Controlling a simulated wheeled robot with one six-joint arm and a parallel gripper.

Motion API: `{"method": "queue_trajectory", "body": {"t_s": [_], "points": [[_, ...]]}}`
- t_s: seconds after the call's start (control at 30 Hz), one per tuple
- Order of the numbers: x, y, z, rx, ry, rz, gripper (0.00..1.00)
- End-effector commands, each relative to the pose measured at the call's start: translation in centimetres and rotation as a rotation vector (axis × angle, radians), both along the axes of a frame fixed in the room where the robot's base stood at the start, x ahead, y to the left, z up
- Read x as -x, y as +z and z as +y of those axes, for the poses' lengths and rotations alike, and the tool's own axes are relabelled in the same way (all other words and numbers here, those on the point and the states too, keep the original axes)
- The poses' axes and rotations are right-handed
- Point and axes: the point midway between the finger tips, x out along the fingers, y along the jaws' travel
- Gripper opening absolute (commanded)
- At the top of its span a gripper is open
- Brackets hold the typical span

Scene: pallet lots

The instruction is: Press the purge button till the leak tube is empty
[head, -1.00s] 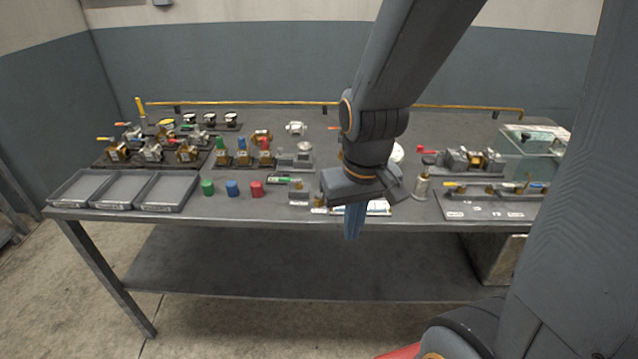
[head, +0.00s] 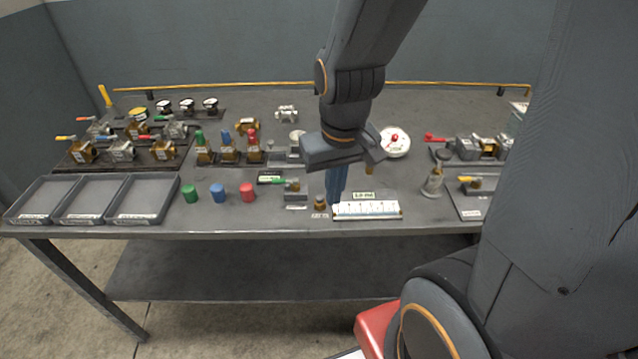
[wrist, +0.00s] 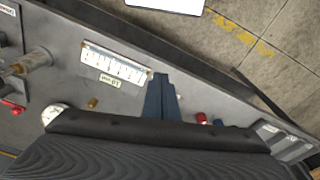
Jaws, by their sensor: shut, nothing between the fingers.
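My gripper (head: 336,198) is shut and empty, its blue fingers pointing down over the front middle of the bench. It also shows in the wrist view (wrist: 160,80). Just right of the fingertips in the head view is a white graduated scale plate (head: 367,210), which seems to carry the leak tube; I cannot read its level. The plate also shows in the wrist view (wrist: 117,64). A small brass knob (head: 320,203) with an unreadable label stands just left of the fingers; I cannot tell whether it is the purge button. Contact with the bench or knob cannot be told.
Green (head: 190,193), blue (head: 218,193) and red (head: 247,192) caps stand left on the bench, beside grey trays (head: 143,198). A small valve block (head: 295,192) is left of the knob. A round white gauge (head: 395,142) is behind the plate. A metal cylinder (head: 433,183) stands right.

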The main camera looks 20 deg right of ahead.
Motion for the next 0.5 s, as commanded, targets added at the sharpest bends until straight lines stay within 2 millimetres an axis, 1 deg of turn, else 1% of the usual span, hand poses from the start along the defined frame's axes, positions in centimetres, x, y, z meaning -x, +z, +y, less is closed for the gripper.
{"method": "queue_trajectory", "body": {"t_s": [0.07, 0.17, 0.27, 0.5], "points": [[-0.3, 0.1, 0.0, -0.004, -0.034, 0.001, 0.00], [-1.1, 0.3, -0.3, -0.021, -0.158, 0.008, 0.00], [-2.4, 0.9, -0.4, -0.048, -0.367, 0.023, 0.00], [-5.9, 3.1, -0.9, -0.117, -1.019, 0.070, 0.00]]}}
